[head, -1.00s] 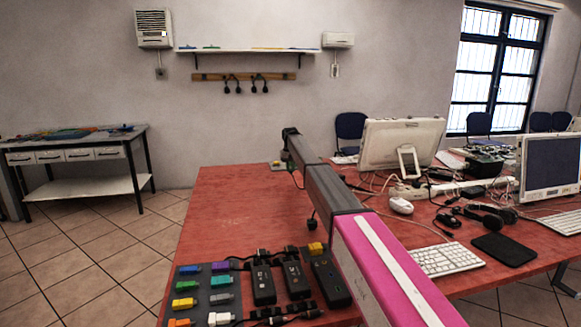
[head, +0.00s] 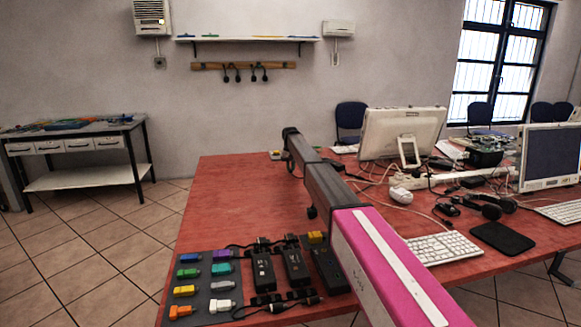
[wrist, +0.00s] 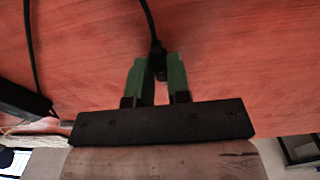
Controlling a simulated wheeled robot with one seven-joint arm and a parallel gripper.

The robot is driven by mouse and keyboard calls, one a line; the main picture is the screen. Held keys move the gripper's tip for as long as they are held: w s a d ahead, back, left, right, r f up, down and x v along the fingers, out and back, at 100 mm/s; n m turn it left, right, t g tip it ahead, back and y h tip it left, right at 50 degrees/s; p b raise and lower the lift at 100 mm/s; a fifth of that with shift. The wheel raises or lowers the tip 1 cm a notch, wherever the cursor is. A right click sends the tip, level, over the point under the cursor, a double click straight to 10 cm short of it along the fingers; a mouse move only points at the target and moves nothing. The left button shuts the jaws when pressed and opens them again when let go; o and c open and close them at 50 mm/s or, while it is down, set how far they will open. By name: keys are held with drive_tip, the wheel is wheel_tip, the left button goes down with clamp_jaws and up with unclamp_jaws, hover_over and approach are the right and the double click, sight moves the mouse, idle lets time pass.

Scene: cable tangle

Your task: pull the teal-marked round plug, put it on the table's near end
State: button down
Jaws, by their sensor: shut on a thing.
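In the wrist view my gripper (wrist: 158,60) has its two green fingers shut on a dark plug (wrist: 157,48). A black cable (wrist: 147,14) runs from it to the top edge. No teal mark shows on this plug, and its shape is partly hidden between the fingers. The red table (wrist: 225,50) lies behind it; I cannot tell the height above it. In the head view my arm stretches over the red table (head: 235,195), and the gripper's fingers cannot be made out there.
Monitors, a keyboard (head: 443,250), mouse (head: 401,195), headphones (head: 488,205) and loose cables crowd the right. The table's left middle is bare.

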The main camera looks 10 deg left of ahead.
drive_tip(key=c, duration=1)
unclamp_jaws()
